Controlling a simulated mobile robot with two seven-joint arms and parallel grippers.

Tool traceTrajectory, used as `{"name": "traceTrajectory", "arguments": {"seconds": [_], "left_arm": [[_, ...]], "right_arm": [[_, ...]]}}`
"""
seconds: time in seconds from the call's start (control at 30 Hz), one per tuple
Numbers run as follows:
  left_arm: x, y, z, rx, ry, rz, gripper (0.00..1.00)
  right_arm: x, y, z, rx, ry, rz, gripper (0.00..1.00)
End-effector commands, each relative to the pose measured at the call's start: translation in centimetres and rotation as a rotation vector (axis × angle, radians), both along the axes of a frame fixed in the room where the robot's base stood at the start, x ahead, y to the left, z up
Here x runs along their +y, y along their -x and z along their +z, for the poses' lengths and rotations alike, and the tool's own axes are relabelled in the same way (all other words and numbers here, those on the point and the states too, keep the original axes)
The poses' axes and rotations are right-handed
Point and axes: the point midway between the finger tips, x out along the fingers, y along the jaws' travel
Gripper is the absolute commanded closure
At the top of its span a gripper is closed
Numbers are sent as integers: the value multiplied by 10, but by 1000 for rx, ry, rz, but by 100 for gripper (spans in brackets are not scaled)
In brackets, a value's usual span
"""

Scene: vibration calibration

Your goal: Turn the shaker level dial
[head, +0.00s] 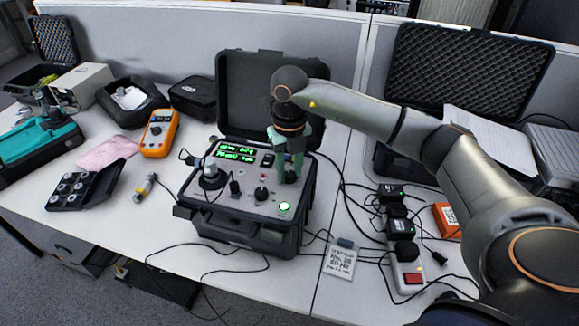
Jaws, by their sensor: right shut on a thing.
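The shaker unit is a black open case (232,222) with a light grey panel on the white table, its lid raised behind. The panel carries a display with green text (238,153), a round black mount with a metal post (212,176), a small red-topped control (263,178) and a lit green button (284,207). My right gripper (290,175) reaches down from above onto the panel's right side. Its greenish fingers are shut on the level dial, which they mostly hide. My left gripper is not in view.
An orange handheld meter (159,133), a pink cloth (107,152) and a black tray of round pieces (82,188) lie left. A power strip (408,272) with black adapters and loose cables lies right. Grey partitions stand behind.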

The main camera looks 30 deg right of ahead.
Motion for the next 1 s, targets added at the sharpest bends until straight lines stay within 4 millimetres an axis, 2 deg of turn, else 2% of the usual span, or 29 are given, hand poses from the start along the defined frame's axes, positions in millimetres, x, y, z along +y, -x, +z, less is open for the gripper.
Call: {"name": "traceTrajectory", "arguments": {"seconds": [0.5,0.7,1.0], "left_arm": [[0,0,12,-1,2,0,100],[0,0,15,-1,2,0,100],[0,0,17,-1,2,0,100]], "right_arm": [[0,0,1,-2,1,-447,100],[0,-1,1,-3,1,-557,100],[0,-1,1,-3,0,-633,100]]}}
